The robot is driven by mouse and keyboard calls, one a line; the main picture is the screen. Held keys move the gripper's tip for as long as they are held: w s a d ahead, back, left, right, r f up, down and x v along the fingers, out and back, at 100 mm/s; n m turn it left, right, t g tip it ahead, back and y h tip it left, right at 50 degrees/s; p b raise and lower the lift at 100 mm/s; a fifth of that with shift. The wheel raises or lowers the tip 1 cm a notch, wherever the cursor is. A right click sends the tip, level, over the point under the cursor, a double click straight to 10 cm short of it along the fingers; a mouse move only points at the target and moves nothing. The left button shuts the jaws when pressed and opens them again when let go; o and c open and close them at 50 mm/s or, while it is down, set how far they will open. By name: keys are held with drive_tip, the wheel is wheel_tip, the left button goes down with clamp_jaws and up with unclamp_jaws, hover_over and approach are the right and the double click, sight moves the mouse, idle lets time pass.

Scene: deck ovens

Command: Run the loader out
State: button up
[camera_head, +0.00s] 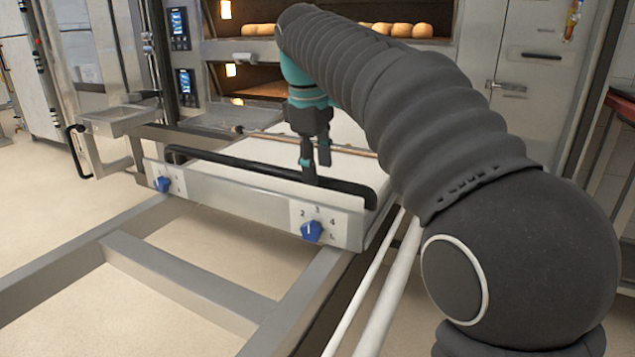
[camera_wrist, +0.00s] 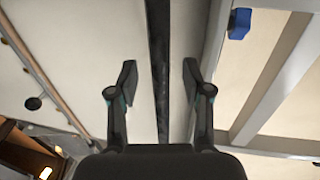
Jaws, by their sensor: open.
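The loader has a pale flat bed (camera_head: 345,172) and a grey metal front panel (camera_head: 235,200). A long black handle bar (camera_head: 235,166) runs along its front, and in the wrist view the bar (camera_wrist: 159,40) passes between my two fingers. My gripper (camera_head: 316,167) points down at the right part of the bar. It is open, and in the wrist view its fingers (camera_wrist: 158,78) stand apart on either side of the bar with gaps visible. I cannot tell how far down past the bar the fingertips reach.
Blue knobs (camera_head: 312,231) sit on the front panel. Behind the loader are oven decks with bread loaves (camera_head: 400,30). Grey rails (camera_head: 180,275) extend toward me over open floor. A metal tray (camera_head: 118,118) and a second black handle (camera_head: 76,150) are at left.

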drive_tip(key=shift+w+d+f, duration=0.1)
drive_tip(key=shift+w+f, duration=0.05)
drive_tip(key=shift+f, duration=0.45)
drive_tip(key=shift+w+d+f, duration=0.1)
drive_tip(key=shift+f, duration=0.5)
clamp_jaws()
